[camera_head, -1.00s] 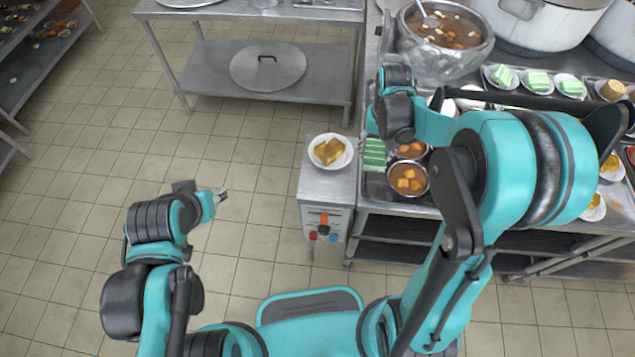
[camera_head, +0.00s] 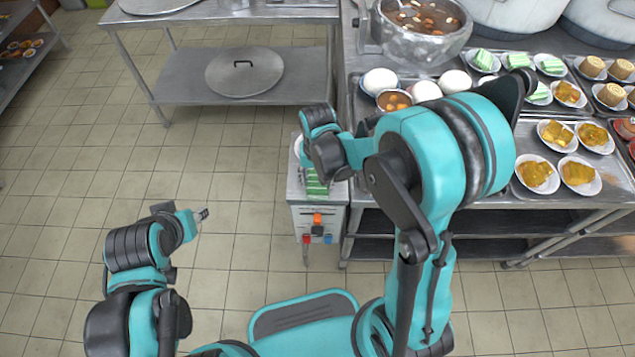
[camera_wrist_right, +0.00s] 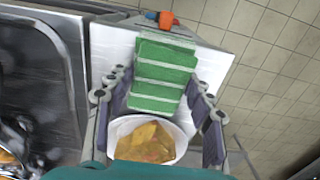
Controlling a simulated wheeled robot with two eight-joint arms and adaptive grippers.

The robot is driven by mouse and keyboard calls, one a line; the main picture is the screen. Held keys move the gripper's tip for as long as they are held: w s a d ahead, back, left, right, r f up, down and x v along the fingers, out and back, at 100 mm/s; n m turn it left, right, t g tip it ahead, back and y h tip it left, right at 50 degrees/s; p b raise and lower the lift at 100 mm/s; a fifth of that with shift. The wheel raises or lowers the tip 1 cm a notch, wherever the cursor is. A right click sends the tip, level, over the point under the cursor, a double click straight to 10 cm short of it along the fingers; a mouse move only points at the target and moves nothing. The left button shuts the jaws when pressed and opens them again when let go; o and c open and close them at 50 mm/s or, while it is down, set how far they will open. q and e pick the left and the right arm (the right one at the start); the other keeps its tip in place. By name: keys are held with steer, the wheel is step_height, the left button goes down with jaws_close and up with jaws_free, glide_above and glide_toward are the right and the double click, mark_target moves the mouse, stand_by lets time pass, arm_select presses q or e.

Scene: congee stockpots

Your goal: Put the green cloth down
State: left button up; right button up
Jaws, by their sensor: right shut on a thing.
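The green cloth (camera_head: 316,184), folded with white stripes, is in my right gripper (camera_wrist_right: 160,90). In the right wrist view the cloth (camera_wrist_right: 163,75) sits between the two fingers. It is over the small steel cabinet top (camera_head: 333,196); I cannot tell whether it touches the surface. In the head view my right wrist hides most of the gripper and part of the cloth. My left gripper (camera_head: 203,214) is over the floor at the left, away from the cloth; its fingers are too small to read.
A white dish of yellow-orange food (camera_wrist_right: 148,142) is beside the cloth on the cabinet, mostly hidden in the head view. Knobs (camera_head: 317,220) are on the cabinet front.

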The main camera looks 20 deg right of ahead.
steer(key=shift+f, duration=0.15)
steer(key=o, duration=1.2)
